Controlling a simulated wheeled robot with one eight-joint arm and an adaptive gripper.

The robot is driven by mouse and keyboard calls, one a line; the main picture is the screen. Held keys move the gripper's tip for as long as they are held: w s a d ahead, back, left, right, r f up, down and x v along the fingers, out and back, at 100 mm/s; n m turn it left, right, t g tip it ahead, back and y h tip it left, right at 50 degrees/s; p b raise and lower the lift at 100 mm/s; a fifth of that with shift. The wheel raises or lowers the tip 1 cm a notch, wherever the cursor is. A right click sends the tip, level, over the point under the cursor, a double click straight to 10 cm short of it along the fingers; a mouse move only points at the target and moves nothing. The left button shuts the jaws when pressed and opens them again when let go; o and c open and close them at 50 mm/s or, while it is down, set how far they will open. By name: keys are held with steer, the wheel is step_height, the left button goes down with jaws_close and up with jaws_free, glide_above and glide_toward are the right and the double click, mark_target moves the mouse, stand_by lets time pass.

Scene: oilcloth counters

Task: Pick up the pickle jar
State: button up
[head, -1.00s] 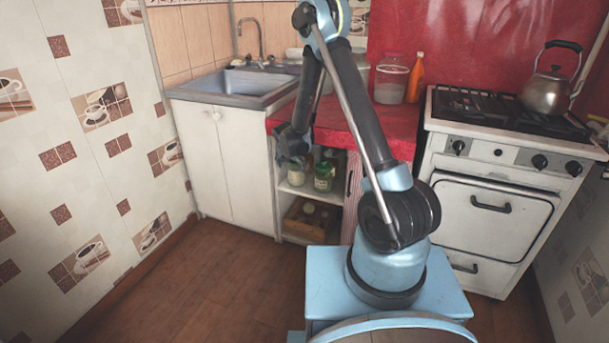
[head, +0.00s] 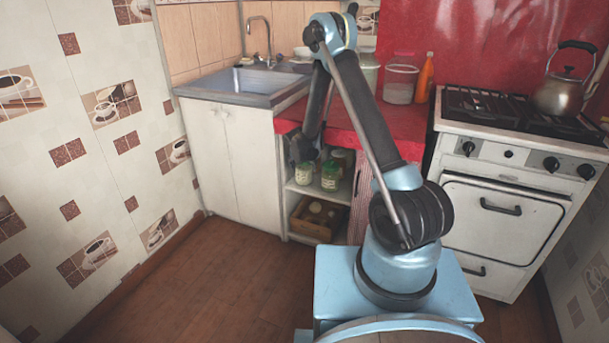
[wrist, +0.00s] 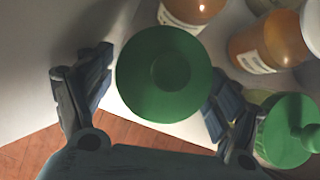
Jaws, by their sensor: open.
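In the wrist view a jar with a round green lid (wrist: 165,72) sits between the two fingers of my open gripper (wrist: 158,98). The lid hides its contents. A second green-lidded jar (wrist: 287,130) stands to the right, just outside the right finger. In the head view both stand on the open shelf under the red counter: a pale-filled left jar (head: 304,174) and a greener right jar (head: 330,178). I cannot tell for certain which is the pickle jar. My gripper (head: 302,150) is above the left jar there, partly hidden by shadow; contact cannot be seen.
Amber jars with pale labels (wrist: 262,42) stand close behind. A wooden crate (head: 318,218) is on the shelf below. The red counter (head: 350,120) is above, the white sink cabinet (head: 235,165) to the left and the stove (head: 505,195) to the right. The floor in front is clear.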

steer(key=shift+w+f, duration=0.4)
steer(key=shift+f, duration=0.2)
steer(key=c, duration=1.5)
steer(key=shift+r, duration=0.1)
